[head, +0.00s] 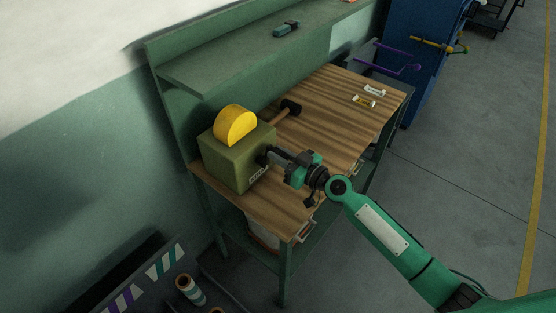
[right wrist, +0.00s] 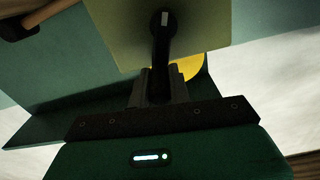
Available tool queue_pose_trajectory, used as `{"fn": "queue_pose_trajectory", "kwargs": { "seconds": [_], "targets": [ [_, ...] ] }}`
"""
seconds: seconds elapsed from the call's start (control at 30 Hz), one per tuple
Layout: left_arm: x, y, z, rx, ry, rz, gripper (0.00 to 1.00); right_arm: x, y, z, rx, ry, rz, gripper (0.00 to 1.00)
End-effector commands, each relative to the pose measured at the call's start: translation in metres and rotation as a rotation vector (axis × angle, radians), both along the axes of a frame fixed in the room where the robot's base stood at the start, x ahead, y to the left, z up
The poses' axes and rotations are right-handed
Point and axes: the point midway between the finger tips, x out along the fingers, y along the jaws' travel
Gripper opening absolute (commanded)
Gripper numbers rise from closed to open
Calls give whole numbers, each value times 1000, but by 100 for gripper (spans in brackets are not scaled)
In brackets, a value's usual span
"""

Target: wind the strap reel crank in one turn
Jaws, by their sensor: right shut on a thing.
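The strap reel is an olive green box (head: 228,160) with a yellow half-round drum (head: 236,126) on top, at the near left end of the wooden bench. Its black crank (head: 263,158) is on the box's right side. My right gripper (head: 274,155) reaches it from the right and is shut on the crank's handle. In the right wrist view the crank arm (right wrist: 162,35) runs upward from between the fingers (right wrist: 159,88) across the olive box face (right wrist: 125,30). The fingers hide most of the handle. My left gripper is not in view.
A mallet (head: 290,108) lies on the bench (head: 325,115) behind the box. A dark green block (head: 286,28) sits on the green shelf (head: 245,62). The middle of the bench is clear.

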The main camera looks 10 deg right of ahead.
Motion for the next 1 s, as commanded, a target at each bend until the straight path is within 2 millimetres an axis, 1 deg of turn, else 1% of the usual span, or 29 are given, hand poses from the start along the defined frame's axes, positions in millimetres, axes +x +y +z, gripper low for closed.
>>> {"fn": "queue_pose_trajectory", "kwargs": {
  "seconds": [0.03,0.1,0.33,0.57,0.97,1.0],
  "targets": [
    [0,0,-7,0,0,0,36,2,-1,-3,23,18,-1,0],
    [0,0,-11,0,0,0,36,3,-3,-3,54,50,-1,0],
    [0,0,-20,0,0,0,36,7,-6,-5,136,132,-1,0],
    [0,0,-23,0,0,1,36,8,-8,-5,174,170,-1,0],
    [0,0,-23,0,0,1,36,9,-9,-4,179,175,-1,0],
    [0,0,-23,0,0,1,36,9,-9,-4,179,175,-1,21]
  ]
}}
